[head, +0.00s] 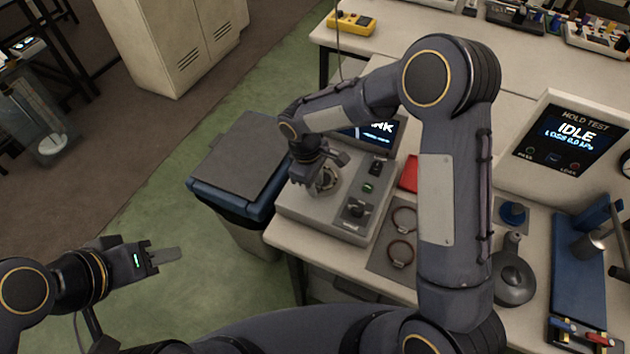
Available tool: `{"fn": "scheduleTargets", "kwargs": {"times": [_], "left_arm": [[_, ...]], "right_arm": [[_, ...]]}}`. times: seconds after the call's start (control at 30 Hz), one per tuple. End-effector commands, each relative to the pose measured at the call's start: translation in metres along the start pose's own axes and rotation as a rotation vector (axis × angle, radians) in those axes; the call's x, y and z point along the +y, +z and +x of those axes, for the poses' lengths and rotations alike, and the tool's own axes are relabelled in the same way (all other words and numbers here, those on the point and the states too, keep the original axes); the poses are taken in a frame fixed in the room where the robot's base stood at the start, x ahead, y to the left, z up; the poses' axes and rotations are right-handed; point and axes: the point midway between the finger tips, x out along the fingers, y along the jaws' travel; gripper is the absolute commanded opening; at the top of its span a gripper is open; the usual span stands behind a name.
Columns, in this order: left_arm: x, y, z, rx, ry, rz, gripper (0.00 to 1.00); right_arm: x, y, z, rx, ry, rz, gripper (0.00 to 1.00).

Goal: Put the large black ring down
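My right gripper (322,182) points down over the left part of a grey machine (305,214), at a round metallic part (327,181). Its fingers are small and partly hidden, so I cannot tell whether they hold a ring. A dark ring (404,208) lies on a grey mat (382,262) right of the machine. A red-brown ring (401,242) lies just in front of it. I cannot tell whether the dark one is the large black ring. My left gripper (168,255) is at the lower left, over the green floor, away from the table; its finger gap is not clear.
A display reading IDLE (570,135) stands at the right. A grey flask-like item (513,278), a blue knob (512,213) and a blue stand (580,270) are on the table's right side. A dark bin with a blue rim (235,165) stands left of the machine.

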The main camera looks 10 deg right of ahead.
Motion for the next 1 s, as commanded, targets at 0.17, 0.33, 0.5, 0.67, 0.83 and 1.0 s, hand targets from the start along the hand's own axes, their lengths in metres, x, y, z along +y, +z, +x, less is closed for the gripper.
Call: {"fn": "scheduleTargets", "kwargs": {"times": [0.17,0.33,0.5,0.67,0.83,1.0], "left_arm": [[-0.001,0.001,0.002,0.000,0.000,0.000,0.36],[0.003,-0.004,-0.007,0.000,0.000,0.000,0.36],[0.002,-0.002,-0.004,0.000,0.000,0.000,0.36],[0.001,-0.001,-0.002,0.000,0.000,0.000,0.36],[0.000,0.000,0.000,0.000,0.000,0.000,0.36],[0.000,0.000,0.000,0.000,0.000,0.000,0.36]], "right_arm": [[0.004,0.004,0.010,-0.010,0.000,0.005,0.36],[0.004,0.005,-0.002,-0.010,0.001,0.005,0.36],[0.005,0.003,-0.031,-0.003,0.006,0.006,0.36],[0.003,0.003,-0.071,0.000,0.005,0.004,0.36],[0.003,0.002,-0.105,-0.001,0.004,0.003,0.36],[0.002,0.002,-0.123,-0.003,0.001,0.003,0.36]]}}
